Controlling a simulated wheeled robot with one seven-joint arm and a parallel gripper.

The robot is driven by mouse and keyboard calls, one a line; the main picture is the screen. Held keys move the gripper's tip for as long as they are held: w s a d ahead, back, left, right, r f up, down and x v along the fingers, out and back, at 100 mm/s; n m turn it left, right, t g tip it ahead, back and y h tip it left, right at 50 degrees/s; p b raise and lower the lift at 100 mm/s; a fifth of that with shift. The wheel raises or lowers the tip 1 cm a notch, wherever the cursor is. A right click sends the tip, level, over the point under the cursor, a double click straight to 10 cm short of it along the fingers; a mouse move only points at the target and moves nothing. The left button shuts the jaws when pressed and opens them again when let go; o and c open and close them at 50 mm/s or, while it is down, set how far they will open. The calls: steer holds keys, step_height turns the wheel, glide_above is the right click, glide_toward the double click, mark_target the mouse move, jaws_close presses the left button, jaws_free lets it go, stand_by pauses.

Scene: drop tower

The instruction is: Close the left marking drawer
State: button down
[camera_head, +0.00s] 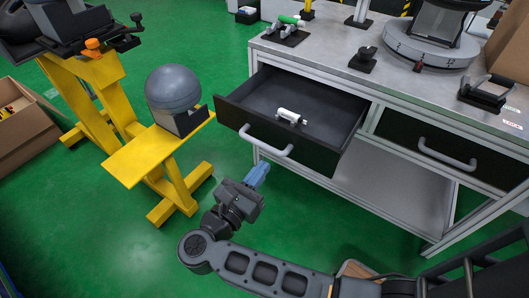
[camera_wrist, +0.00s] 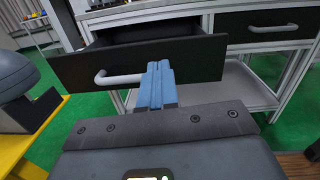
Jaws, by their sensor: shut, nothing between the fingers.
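The left drawer (camera_head: 318,150) of the grey workbench stands pulled out in the head view, with a white cylindrical object (camera_head: 290,115) lying inside. Its front has a light grey bar handle (camera_head: 266,141). In the wrist view the drawer front (camera_wrist: 195,62) and the handle (camera_wrist: 120,78) lie just beyond my fingers. My gripper (camera_head: 258,174), with blue fingertips (camera_wrist: 157,85), is shut and empty. It is in front of the drawer, below the handle in the head view. I cannot tell whether the fingertips touch the drawer front.
The right drawer (camera_head: 408,151) is shut. A yellow stand (camera_head: 150,155) with a grey sphere (camera_head: 173,88) is left of the drawer. The bench top (camera_head: 335,50) holds several fixtures. A cardboard box (camera_head: 20,128) is at far left. Green floor is free around my gripper.

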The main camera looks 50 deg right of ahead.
mark_target(290, 132)
steer(key=shift+m+g, duration=0.3)
steer(key=shift+m, duration=0.2)
steer(key=d, duration=0.4)
steer(key=w+d, duration=0.1)
steer(key=d, duration=0.3)
steer(key=d+f+p, duration=0.1)
steer(key=d, duration=0.3)
steer(key=shift+w+d, duration=0.35)
steer(key=shift+d, duration=0.05)
steer(key=shift+d, duration=0.1)
steer(key=d+b, duration=0.2)
steer(key=d, duration=0.5)
steer(key=d+b, duration=0.2)
steer(key=d, duration=0.5)
steer(key=w+d+b, duration=0.1)
steer(key=d+b, duration=0.1)
steer(key=d, duration=0.5)
steer(key=shift+d, duration=0.2)
